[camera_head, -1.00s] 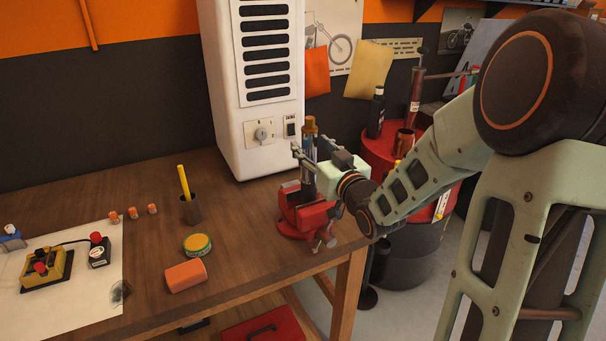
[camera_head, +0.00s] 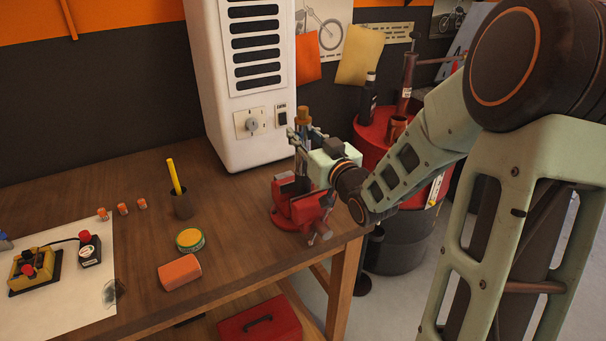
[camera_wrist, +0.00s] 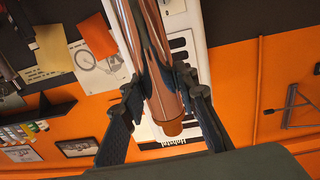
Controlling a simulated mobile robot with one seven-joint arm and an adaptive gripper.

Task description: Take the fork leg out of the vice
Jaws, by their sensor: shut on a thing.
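The fork leg (camera_head: 302,124) stands upright at the red vice (camera_head: 300,204) near the workbench's right end. Its gold-brown top shows above my gripper in the head view, and its lower part is hidden behind the gripper and the vice. My gripper (camera_head: 304,138) reaches in from the right and is shut on the fork leg. In the wrist view the shiny tube of the fork leg (camera_wrist: 158,60) runs between both fingers of my gripper (camera_wrist: 160,95), with its orange-brown cap toward the bottom. I cannot tell whether the vice jaws still touch the leg.
A white cabinet (camera_head: 240,80) stands close behind the vice. A red drum (camera_head: 380,150) with bottles and tools stands to the right. A pen cup (camera_head: 182,205), green-rimmed tin (camera_head: 190,240) and orange block (camera_head: 180,272) are on the bench to the left.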

